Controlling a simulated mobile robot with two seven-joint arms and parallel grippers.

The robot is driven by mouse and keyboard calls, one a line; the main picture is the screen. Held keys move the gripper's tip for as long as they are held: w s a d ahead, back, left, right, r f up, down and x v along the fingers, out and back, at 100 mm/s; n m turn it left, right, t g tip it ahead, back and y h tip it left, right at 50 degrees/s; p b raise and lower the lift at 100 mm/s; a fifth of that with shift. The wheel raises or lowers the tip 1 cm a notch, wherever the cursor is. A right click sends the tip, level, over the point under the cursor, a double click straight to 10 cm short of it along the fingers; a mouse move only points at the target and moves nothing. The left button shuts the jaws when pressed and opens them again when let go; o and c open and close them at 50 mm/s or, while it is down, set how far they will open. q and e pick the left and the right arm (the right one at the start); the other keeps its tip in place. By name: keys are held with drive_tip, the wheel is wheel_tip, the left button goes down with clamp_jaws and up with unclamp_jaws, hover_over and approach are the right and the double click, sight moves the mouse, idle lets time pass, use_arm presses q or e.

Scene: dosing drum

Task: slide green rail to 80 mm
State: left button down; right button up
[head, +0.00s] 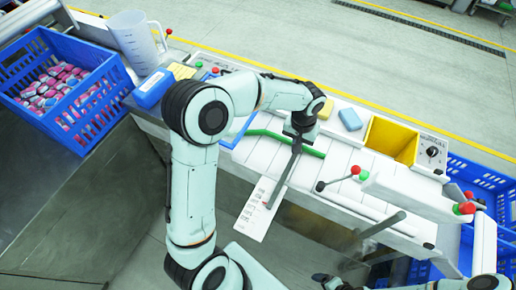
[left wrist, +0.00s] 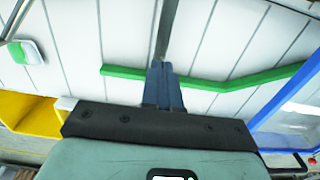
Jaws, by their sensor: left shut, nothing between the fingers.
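The green rail (head: 312,151) is a thin bent bar lying across the white slats of the worktop. In the left wrist view the green rail (left wrist: 225,84) runs across the picture, with a bend right of the fingers. My left gripper (head: 298,139) is over the rail, pointing down. A grey bar (head: 284,178) runs from near the gripper toward a white plate with printed marks (head: 255,214). The marks are too small to read.
A yellow bin (head: 391,139), a blue block (head: 350,119) and a dial panel (head: 431,152) sit right of the rail. A blue crate (head: 45,70) with several pink-and-blue pieces and a clear jug (head: 134,40) are left.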

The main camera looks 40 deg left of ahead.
use_arm(q)
wheel_tip(320, 180, up, 8)
drive_tip(key=p, duration=0.1)
drive_tip(key=shift+s+p, duration=0.3)
drive_tip(key=shift+p, duration=0.1)
use_arm(e)
drive_tip(key=w+r, duration=0.2)
drive_tip(key=w, duration=0.1)
drive_tip(key=shift+r, duration=0.3)
idle(0.4)
use_arm(q)
drive_tip(key=shift+d, duration=0.1)
idle(0.4)
